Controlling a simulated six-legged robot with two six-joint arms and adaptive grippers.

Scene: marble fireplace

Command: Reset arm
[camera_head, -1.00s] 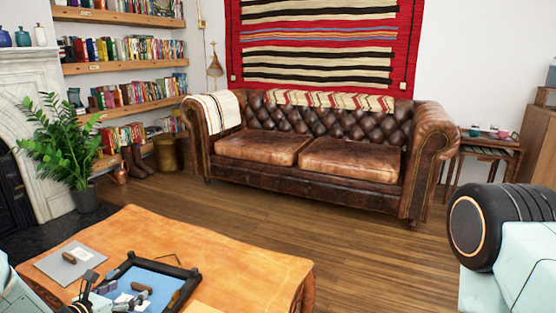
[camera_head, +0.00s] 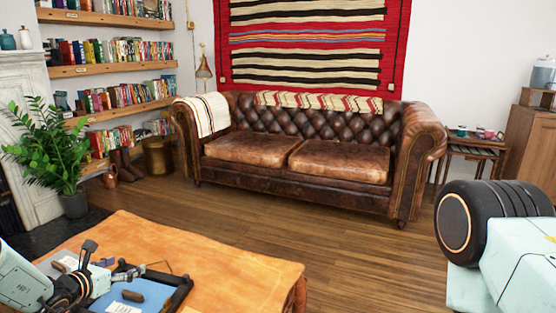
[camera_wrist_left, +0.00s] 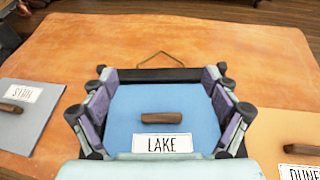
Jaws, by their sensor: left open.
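My right gripper is not in view.
A leather sofa (camera_head: 290,160) and potted plant (camera_head: 50,150) stand beyond. Wooden floor (camera_head: 330,235) is clear.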

